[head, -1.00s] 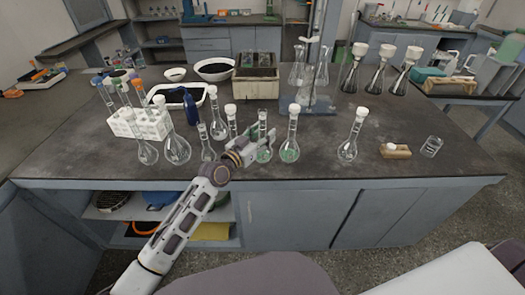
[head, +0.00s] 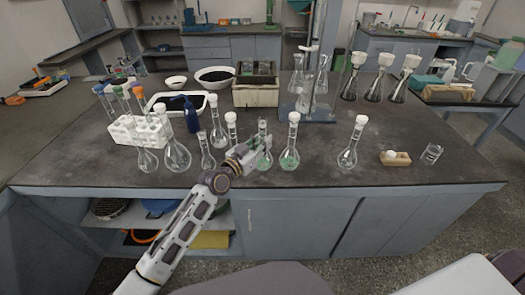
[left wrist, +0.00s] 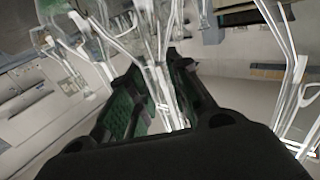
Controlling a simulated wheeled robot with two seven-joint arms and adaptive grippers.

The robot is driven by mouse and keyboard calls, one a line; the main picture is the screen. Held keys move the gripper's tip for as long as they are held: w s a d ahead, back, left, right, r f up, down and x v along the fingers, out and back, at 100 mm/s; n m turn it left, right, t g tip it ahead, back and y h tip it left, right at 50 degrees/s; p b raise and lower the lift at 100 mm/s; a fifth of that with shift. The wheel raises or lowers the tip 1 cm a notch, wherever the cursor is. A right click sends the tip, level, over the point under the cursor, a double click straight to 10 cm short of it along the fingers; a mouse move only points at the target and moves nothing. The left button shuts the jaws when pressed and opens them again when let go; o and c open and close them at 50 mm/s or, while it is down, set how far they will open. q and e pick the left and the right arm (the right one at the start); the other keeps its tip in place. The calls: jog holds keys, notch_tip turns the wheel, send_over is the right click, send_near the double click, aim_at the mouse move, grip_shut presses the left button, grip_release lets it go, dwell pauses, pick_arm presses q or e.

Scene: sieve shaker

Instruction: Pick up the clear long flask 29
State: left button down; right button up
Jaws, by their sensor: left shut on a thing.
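A clear long-necked flask (head: 265,160) stands at the front middle of the dark bench, a little green in its bulb. My left gripper (head: 262,145) is shut on its neck, coming in from the left. In the left wrist view the dark fingers (left wrist: 160,100) close around thin clear glass (left wrist: 165,75). Flask numbers are not readable. Whether the bulb is off the bench I cannot tell. My right gripper is not in view.
A white-stoppered flask with green liquid (head: 290,155) stands close right of the held one. Several clear flasks, one a stoppered flask (head: 231,130), stand close on the left. Another stoppered flask (head: 349,155) is farther right, with clear bench between.

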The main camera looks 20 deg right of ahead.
pick_arm(q)
jog(key=shift+r, duration=0.3)
